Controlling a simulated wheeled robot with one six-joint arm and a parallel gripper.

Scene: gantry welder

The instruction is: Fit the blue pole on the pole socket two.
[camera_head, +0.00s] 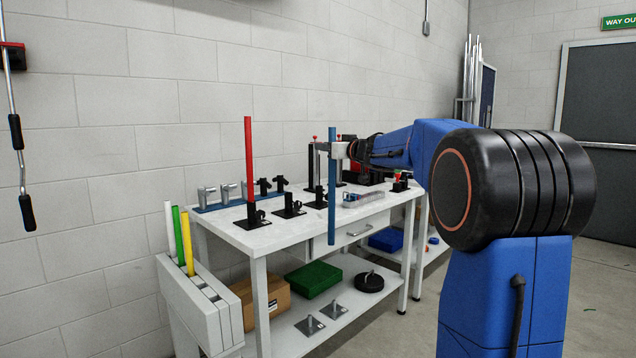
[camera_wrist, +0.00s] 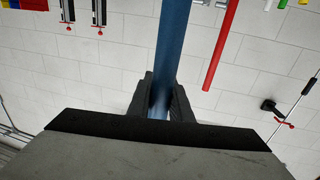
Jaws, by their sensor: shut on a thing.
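The blue pole (camera_head: 332,205) is upright in the head view, held by my gripper (camera_head: 334,150) near its upper part. The wrist view shows the blue pole (camera_wrist: 173,45) between the two dark fingers of my gripper (camera_wrist: 163,103). Its lower end hangs free in front of the table's front edge. Black sockets on flat bases stand on the table: one holds the red pole (camera_head: 249,160), an empty-looking one (camera_head: 289,207) stands to its right, and another (camera_head: 317,196) is partly beside the blue pole. No label shows which is socket two.
The white table (camera_head: 285,236) also bears grey and black fittings on a blue strip (camera_head: 235,201) and a grey tray (camera_head: 364,198). A side rack (camera_head: 200,300) holds white, green and yellow poles. The lower shelf carries a cardboard box (camera_head: 268,302) and a green box (camera_head: 314,279).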

